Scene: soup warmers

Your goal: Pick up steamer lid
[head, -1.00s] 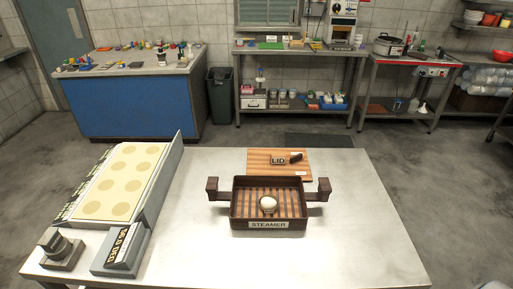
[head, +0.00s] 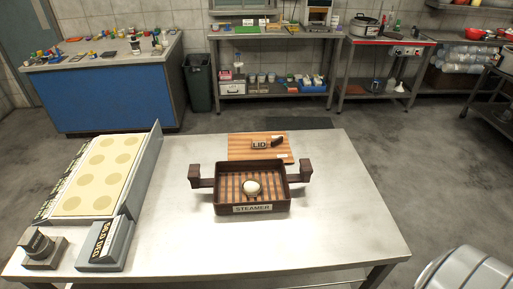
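The steamer lid (head: 241,151) is a striped brown wooden panel with a LID label and a short dark handle on top. It lies flat on the steel table behind the steamer, and the steamer's back edge hides part of its near side. The steamer (head: 274,206) is a dark brown open box with a slatted floor, a STEAMER label on its front and a block-like handle on each side. A round pale item (head: 251,187) sits inside it. Neither of my grippers shows in the head view.
On the table's left stand a long tilted panel with pale round spots (head: 98,170) and two small grey devices, one of them a wedge (head: 106,244). The table's right side (head: 345,215) is clear. A blue counter (head: 105,98) and metal shelves stand behind.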

